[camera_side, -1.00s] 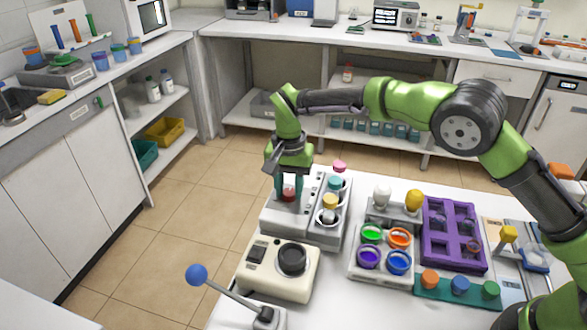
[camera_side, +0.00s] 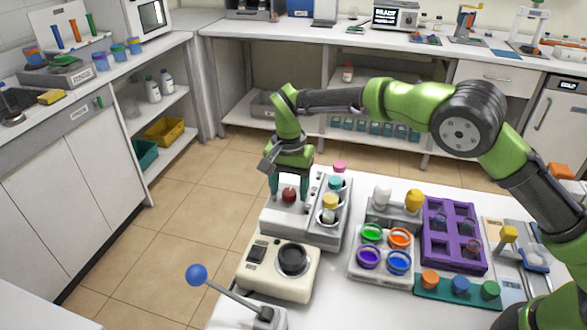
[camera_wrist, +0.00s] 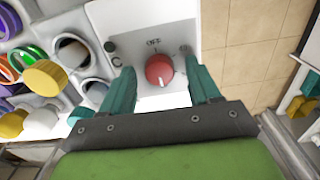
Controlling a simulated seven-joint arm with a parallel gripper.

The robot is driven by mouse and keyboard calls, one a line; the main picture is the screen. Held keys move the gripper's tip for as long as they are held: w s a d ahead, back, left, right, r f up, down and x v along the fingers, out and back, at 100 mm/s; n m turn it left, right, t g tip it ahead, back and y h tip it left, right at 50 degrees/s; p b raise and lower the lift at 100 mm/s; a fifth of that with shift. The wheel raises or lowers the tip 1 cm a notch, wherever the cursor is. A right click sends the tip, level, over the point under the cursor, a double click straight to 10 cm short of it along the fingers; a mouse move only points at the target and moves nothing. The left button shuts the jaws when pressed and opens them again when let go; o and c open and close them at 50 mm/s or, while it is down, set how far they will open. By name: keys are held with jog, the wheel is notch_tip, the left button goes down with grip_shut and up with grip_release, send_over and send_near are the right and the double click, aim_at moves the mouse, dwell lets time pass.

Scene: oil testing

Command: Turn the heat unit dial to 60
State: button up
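The heat unit (camera_side: 283,222) is a pale box at the left rear of the table. Its red round dial (camera_side: 289,195) also shows in the wrist view (camera_wrist: 159,70), with the OFF label above it. A small white mark shows on the dial's lower part there; the scale numbers are not readable. My gripper (camera_side: 290,201) points down over the unit. Its two teal fingers are spread, one on each side of the dial, with visible gaps between them and the dial in the wrist view (camera_wrist: 160,74).
A rack with capped containers (camera_side: 331,207) stands right beside the unit. A cream device with a black round dial (camera_side: 279,268) is in front, and a blue-knobbed lever (camera_side: 196,274) lies further forward. Colored cups and a purple tray (camera_side: 430,250) are to the right.

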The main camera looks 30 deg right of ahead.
aim_at(289, 189)
jog(key=shift+r, duration=0.1)
notch_tip(289, 189, up, 17)
dwell(0.6)
jog(key=s+d+n+t+y, duration=0.15)
jog(key=s+d+n, duration=0.3)
jog(key=d, duration=0.45)
jog(key=s+d+t, duration=0.2)
jog(key=s+d, duration=0.2)
jog(key=s, duration=0.7)
jog(key=s+d+t, duration=0.3)
jog(key=s+d, duration=0.1)
jog(key=s, duration=0.8)
jog(key=shift+s+d+n+t, duration=0.15)
jog(key=shift+d+n+t, duration=0.2)
